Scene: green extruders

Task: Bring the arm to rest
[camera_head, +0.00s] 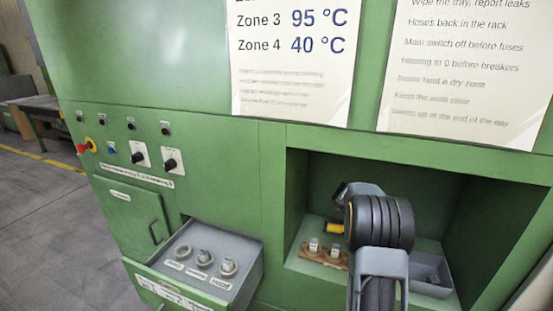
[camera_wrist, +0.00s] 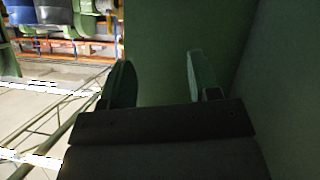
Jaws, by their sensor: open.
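My arm (camera_head: 380,222) reaches up from the bottom edge in the head view, in front of the open recess (camera_head: 296,200) of the green machine. Its dark ringed joint covers part of the recess. My gripper (camera_wrist: 158,78) shows in the wrist view with its two fingers apart and nothing between them. A dark green wall fills the view behind and right of the fingers. In the head view I cannot make out the fingertips; the arm hides that part.
An open drawer (camera_head: 254,276) with several round grey parts juts out left of the recess. In the recess are a wooden block (camera_head: 311,257) with small pieces, a yellow cylinder (camera_head: 334,229) and a grey bin (camera_head: 440,287). Grey floor (camera_head: 45,215) is clear at the left.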

